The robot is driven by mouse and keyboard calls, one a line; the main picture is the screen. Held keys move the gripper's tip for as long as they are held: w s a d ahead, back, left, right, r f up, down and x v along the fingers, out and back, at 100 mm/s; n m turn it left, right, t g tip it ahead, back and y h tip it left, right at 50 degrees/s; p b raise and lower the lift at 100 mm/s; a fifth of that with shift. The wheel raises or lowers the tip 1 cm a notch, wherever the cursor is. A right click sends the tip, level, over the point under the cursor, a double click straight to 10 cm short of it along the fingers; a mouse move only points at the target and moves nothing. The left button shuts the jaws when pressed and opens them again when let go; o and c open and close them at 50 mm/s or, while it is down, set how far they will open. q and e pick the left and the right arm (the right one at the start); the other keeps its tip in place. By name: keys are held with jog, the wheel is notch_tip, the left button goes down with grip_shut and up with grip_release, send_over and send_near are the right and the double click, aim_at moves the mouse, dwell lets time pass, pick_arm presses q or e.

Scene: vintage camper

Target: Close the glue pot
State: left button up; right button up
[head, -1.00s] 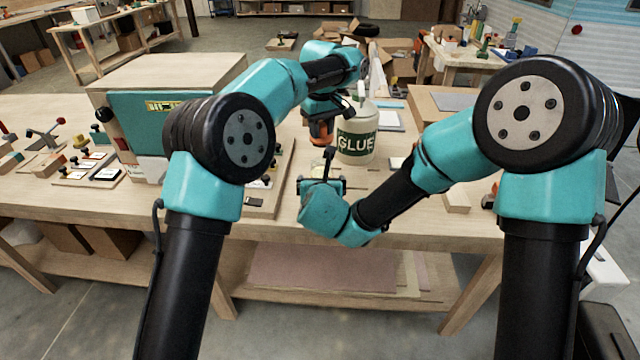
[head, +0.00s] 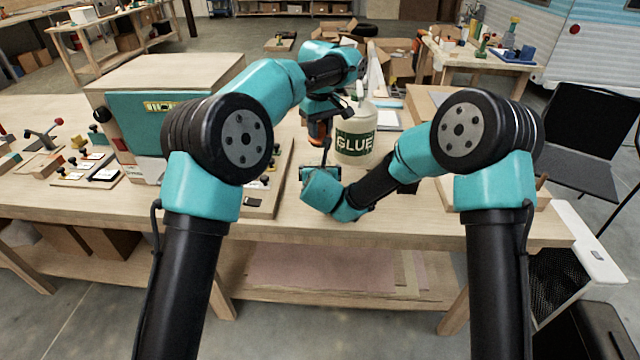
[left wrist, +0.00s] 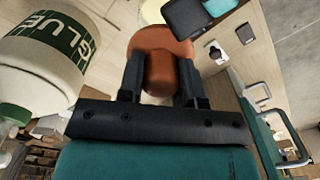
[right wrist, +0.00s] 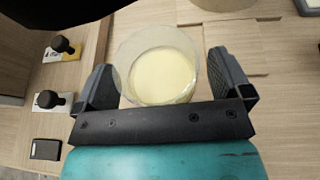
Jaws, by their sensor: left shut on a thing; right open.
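My left gripper (left wrist: 160,75) is shut on a rounded orange-brown piece, likely the pot's lid (left wrist: 155,45), and holds it above the bench. The lid also shows in the head view (head: 316,140), below the left wrist. An open translucent round pot with pale yellow glue (right wrist: 163,75) shows in the right wrist view. My right gripper (right wrist: 160,80) is open, with one finger on each side of the pot; I cannot tell whether they touch it. In the head view, the right gripper (head: 321,170) is just below the lid and hides most of the pot.
A large white bottle labelled GLUE (head: 356,143) stands close to the right of both grippers. A teal-fronted wooden box (head: 160,105) is at the left. Black-knobbed stamps (right wrist: 50,100) and a small black block (right wrist: 46,149) lie left of the pot.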

jog(key=shift+w, duration=0.1)
jog(key=shift+c, duration=0.3)
jog(key=c, duration=1.3)
pick_arm(q)
jog(key=shift+f, duration=2.5)
jog(key=shift+f, duration=0.1)
jog(key=shift+f, duration=0.85)
jog(key=shift+s+f, duration=0.1)
jog(key=shift+f, duration=0.5)
jog(key=o, duration=1)
jog(key=shift+r, duration=0.1)
pick_arm(e)
jog(key=shift+d, duration=0.1)
